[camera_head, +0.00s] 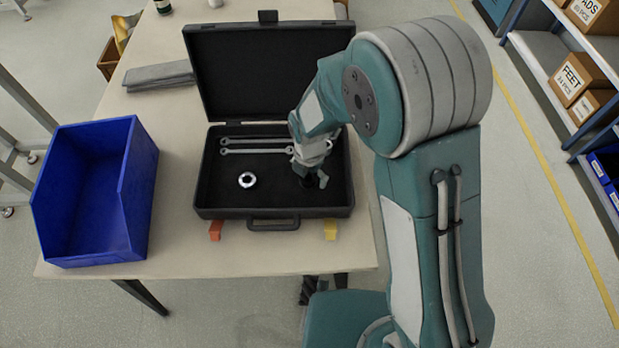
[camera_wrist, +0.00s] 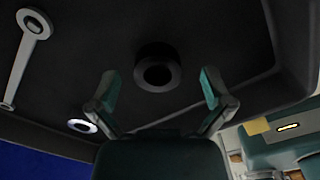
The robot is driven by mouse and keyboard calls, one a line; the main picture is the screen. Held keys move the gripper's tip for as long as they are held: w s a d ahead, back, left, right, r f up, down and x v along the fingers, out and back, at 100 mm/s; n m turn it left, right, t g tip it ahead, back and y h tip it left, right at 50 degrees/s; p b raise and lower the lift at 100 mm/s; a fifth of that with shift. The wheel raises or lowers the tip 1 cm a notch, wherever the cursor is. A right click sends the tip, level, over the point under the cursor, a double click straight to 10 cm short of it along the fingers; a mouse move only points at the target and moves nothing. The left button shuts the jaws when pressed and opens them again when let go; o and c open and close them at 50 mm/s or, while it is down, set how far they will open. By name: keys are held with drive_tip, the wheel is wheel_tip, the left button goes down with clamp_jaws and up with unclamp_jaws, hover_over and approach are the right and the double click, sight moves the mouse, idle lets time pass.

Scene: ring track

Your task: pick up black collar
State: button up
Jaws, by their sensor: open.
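The black collar (camera_wrist: 154,75) is a dark ring with a round hole, lying on the dark floor of the open black case (camera_head: 205,190). In the wrist view it sits ahead of and between the two spread fingers of my gripper (camera_wrist: 158,100), with clear space on both sides. In the head view my gripper (camera_head: 312,182) is low over the right part of the case. The collar is hard to make out there against the dark lining and my gripper. My gripper is open and holds nothing.
A silver ring (camera_head: 247,180) lies left in the case, with wrenches (camera_head: 255,151) behind it. The raised lid (camera_head: 255,75) stands at the back. A blue bin (camera_head: 140,190) is on the table (camera_head: 180,245) left of the case. Orange and yellow pieces lie in front.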

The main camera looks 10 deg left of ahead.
drive_tip(key=shift+a+f, duration=0.3)
drive_tip(key=shift+a, duration=0.15)
drive_tip(key=shift+d, duration=0.4)
drive_tip(key=c, duration=1.3)
drive_tip(key=shift+a+r, duration=0.1)
drive_tip(key=shift+a, duration=0.05)
